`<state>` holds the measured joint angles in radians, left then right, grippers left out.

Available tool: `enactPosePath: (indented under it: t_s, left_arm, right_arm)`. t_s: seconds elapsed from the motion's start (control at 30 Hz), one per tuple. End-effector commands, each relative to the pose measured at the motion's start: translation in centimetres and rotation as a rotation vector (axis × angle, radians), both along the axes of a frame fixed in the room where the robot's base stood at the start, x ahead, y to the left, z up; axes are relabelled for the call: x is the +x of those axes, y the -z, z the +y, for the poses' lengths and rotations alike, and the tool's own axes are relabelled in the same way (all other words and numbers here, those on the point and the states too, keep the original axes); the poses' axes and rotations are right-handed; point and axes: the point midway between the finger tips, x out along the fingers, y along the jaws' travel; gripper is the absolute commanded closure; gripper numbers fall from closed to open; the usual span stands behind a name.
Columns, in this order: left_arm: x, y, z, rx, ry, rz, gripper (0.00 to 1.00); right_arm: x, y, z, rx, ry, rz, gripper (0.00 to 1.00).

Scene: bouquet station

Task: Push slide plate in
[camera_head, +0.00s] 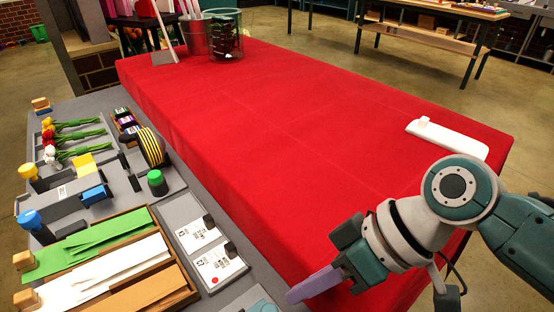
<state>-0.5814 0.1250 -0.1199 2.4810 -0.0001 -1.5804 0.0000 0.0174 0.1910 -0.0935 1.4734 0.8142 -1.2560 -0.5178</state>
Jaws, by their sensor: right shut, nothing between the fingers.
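A grey fixture (68,203) at the left carries a blue block (96,195) and a yellow block (85,164). It looks like the slide plate's station, but I cannot tell for certain which part is the plate or how far in it sits. My left gripper is not in view.
The red table (280,125) is mostly clear, with a white object (447,138) at its right edge and a metal bucket (195,36) at the far end. A wooden tray (185,292) of coloured sheets, two cards and a striped spool (151,147) lie at the left.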

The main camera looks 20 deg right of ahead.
Motion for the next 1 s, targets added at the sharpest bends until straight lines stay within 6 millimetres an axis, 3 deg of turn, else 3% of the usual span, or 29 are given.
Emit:
enactPosePath:
  t_s: [0.03, 0.13, 0.57, 0.67, 0.9, 1.0]
  left_arm:
    - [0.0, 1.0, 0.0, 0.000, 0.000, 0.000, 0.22]
    - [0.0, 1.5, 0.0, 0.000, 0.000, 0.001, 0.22]
    - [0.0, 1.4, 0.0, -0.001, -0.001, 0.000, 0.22]
    - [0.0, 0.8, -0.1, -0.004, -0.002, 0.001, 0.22]
    - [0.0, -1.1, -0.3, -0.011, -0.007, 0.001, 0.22]
    - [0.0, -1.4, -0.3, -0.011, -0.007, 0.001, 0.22]
  right_arm:
    - [0.1, 0.9, 0.4, 0.001, -0.001, -0.001, 1.00]
    - [0.3, 1.3, 0.8, 0.001, 0.000, 0.000, 1.00]
    - [0.3, 1.2, 1.1, 0.000, 0.000, 0.000, 1.00]
    - [-0.2, 1.0, 2.3, 0.002, -0.001, 0.003, 1.00]
    - [-2.1, 1.0, 7.4, 0.003, -0.003, 0.004, 1.00]
    - [-2.5, 1.1, 8.8, 0.002, -0.001, 0.002, 1.00]
